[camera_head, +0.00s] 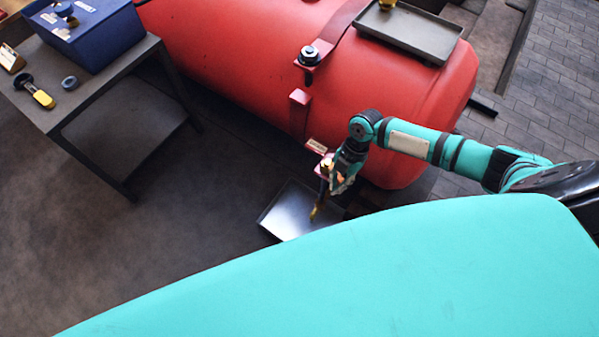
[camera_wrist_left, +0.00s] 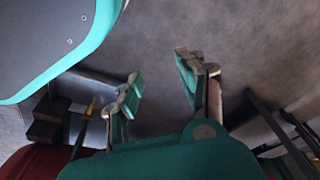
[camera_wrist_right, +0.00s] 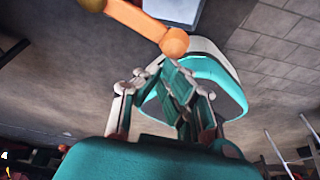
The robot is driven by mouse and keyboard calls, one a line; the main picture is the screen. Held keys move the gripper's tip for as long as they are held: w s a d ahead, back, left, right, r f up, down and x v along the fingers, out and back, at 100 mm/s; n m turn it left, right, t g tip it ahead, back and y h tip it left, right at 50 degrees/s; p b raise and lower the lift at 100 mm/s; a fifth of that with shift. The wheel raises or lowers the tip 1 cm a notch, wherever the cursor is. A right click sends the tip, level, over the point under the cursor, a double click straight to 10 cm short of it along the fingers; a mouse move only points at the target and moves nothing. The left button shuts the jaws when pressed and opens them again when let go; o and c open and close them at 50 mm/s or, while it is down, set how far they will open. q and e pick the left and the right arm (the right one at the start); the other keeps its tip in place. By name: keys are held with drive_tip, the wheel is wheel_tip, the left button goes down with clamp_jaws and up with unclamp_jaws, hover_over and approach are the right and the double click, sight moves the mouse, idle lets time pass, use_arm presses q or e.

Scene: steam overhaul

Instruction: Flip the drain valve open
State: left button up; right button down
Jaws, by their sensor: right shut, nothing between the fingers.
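The drain valve (camera_head: 327,164) is a small brass fitting low at the near end of the red tank. An orange-yellow lever tip (camera_head: 315,212) shows below it, over a tray. My right gripper (camera_head: 338,184) is beside the valve, partly covering it. In the right wrist view the orange lever (camera_wrist_right: 138,22) runs from a brass part to a rounded end just beyond the shut, empty fingers (camera_wrist_right: 178,88); contact is unclear. In the left wrist view my left gripper (camera_wrist_left: 160,82) is open and empty, with the yellow lever tip (camera_wrist_left: 88,108) farther off at left.
A grey tray (camera_head: 286,210) lies on the floor under the valve. The red tank (camera_head: 235,45) fills the upper middle. A table (camera_head: 105,60) with a blue bin (camera_head: 95,35) stands at left. My teal body hides the lower foreground. Floor between is clear.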

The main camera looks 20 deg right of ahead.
drive_tip(key=d+n+b, duration=0.1)
drive_tip(key=d+n, duration=0.1)
drive_tip(key=n, duration=0.1)
drive_tip(key=shift+d+g+h, duration=0.15)
drive_tip(key=shift+g+h, duration=0.15)
drive_tip(key=shift+g, duration=0.1)
use_arm(q)
drive_tip(key=shift+w+d+r, duration=0.1)
drive_tip(key=shift+w+r, duration=0.2)
drive_tip(key=shift+r, duration=0.45)
drive_tip(key=shift+w+r, duration=0.35)
drive_tip(key=shift+r, duration=0.35)
drive_tip(key=shift+w+d+r, duration=0.1)
drive_tip(key=shift+w+r, duration=0.2)
drive_tip(key=shift+r, duration=0.45)
use_arm(e)
drive_tip(key=shift+d, duration=0.45)
use_arm(q)
drive_tip(key=shift+r, duration=0.1)
use_arm(e)
drive_tip(key=shift+d, duration=0.1)
use_arm(q)
drive_tip(key=shift+a, duration=0.1)
use_arm(e)
drive_tip(key=v, duration=1.2)
